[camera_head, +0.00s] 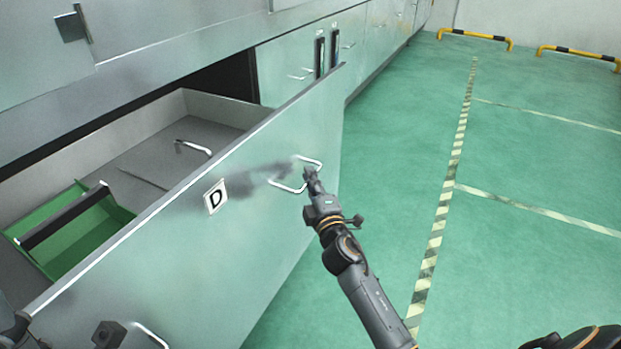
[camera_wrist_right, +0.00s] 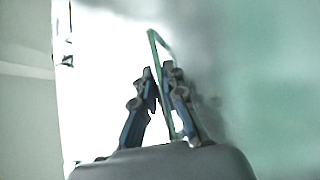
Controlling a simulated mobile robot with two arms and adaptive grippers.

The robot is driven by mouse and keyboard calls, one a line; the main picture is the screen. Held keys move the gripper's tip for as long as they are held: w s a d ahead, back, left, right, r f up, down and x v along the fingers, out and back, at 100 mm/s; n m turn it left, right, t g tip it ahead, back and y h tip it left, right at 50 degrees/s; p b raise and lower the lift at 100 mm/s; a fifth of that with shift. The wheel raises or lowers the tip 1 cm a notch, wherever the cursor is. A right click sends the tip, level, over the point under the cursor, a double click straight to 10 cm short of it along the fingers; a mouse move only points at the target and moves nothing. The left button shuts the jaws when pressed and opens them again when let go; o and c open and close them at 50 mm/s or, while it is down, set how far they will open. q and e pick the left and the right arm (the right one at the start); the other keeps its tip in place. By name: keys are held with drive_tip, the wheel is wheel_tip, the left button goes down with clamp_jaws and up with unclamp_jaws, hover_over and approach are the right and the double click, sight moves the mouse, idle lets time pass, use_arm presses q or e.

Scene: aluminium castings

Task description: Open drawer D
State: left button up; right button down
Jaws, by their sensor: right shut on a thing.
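Drawer D (camera_head: 262,225) has a pale metal front with a black-on-white D label (camera_head: 215,197). It stands pulled out of the cabinet, and its inside shows from above. My right gripper (camera_head: 309,178) is shut on the drawer's right handle (camera_head: 287,186), a bent bar on the front. The right wrist view shows the fingers (camera_wrist_right: 158,85) around the handle bar (camera_wrist_right: 158,55). A second handle (camera_head: 152,337) shows at the lower left of the front. Dark parts beside it, at the bottom left edge, seem to be my left gripper (camera_head: 108,335); its fingers cannot be made out.
Inside the drawer lie a green bin (camera_head: 95,235) with a dark bar across it and a small bent handle (camera_head: 193,147). More closed cabinet fronts (camera_head: 375,40) continue behind. The green floor (camera_head: 520,200) to the right is clear, with striped lines and yellow-black barriers (camera_head: 475,37) far off.

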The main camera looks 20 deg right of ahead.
drive_tip(key=shift+s+d, duration=0.15)
drive_tip(key=shift+s, duration=0.1)
drive_tip(key=c, duration=1.4)
unclamp_jaws()
drive_tip(key=s+a+f, duration=0.1)
drive_tip(key=s, duration=1)
drive_tip(key=shift+s+a+f, duration=0.3)
drive_tip(key=shift+s+f, duration=0.05)
drive_tip(key=shift+s, duration=0.05)
